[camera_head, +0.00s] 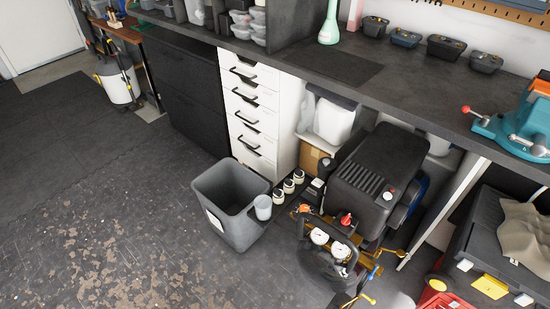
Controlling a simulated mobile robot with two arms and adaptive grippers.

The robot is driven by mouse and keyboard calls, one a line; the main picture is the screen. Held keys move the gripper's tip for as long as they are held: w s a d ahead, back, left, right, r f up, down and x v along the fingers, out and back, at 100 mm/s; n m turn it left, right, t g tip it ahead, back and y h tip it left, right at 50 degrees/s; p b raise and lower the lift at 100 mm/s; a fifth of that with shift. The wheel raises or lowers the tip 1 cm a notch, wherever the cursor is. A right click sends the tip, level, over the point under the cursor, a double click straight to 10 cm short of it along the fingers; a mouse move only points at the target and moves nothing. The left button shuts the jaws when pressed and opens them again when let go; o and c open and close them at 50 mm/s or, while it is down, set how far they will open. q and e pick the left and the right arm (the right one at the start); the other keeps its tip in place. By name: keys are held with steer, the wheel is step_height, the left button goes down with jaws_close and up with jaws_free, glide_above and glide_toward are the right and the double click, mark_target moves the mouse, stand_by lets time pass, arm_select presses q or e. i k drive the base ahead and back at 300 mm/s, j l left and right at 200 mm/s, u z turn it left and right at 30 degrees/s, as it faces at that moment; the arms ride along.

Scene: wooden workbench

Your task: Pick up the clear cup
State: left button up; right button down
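A pale, translucent cup (263,208) shows at the right side of the grey bin (222,222), near its rim. It looks upright; I cannot tell whether it is inside the bin, on its rim or just beside it. The bin stands open on the floor in front of the white drawers. Neither of my grippers is in view.
A black compressor (375,170) with gauges and hoses stands right of the bin. Small jars (288,186) sit between them. White drawers (250,110) and the dark workbench (400,85) are behind. A teal vise (520,120) is at right. The floor (100,220) at left is clear.

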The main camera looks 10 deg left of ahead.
mark_target(262, 204)
steer(key=j+z, duration=0.1)
steer(key=z, duration=0.15)
steer(key=j+z, duration=0.15)
steer(key=z, duration=0.15)
steer(key=i+j+z, duration=0.1)
steer(key=j+z, duration=0.2)
steer(key=j, duration=0.8)
steer(key=j+z, duration=0.3)
steer(key=j, duration=0.75)
